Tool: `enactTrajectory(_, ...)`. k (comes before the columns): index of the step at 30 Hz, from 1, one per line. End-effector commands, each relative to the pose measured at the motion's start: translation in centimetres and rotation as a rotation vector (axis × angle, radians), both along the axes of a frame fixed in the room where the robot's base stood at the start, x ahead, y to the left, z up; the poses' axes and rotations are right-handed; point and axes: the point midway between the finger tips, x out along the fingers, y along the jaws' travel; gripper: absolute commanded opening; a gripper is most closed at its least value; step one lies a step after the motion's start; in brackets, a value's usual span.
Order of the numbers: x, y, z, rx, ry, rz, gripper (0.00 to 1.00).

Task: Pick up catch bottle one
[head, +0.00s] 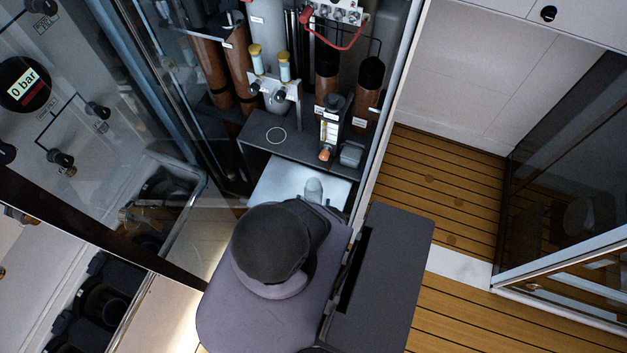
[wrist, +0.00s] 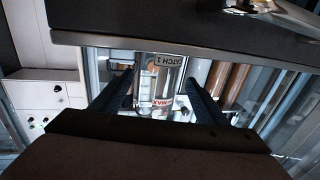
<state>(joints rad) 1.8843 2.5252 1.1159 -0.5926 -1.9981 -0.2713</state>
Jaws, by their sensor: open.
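Catch bottle one (wrist: 150,74) is a clear cylinder with an upside-down CATCH 1 label and a red MAX mark in the wrist view. My gripper (wrist: 158,84) is open, with one dark finger on each side of the bottle. I see a gap beside the fingers and no clear contact.
The silver tray (head: 270,185) lies below a dark shelf (head: 265,140) with a white ring mark. A flow meter block (head: 332,125) and brown cylinders (head: 211,72) stand behind. A glass door (head: 150,110) is at left. Wooden floor (head: 445,180) is open at right.

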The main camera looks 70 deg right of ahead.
Motion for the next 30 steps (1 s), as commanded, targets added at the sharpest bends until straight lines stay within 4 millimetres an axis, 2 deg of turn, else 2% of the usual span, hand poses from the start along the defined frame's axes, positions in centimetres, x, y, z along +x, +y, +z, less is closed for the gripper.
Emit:
enactTrajectory(15, 0.4, -1.7, 0.0, 0.002, 0.001, 0.002, 0.68)
enactTrajectory(30, 0.6, -2.6, -0.1, 0.002, 0.001, 0.001, 0.68)
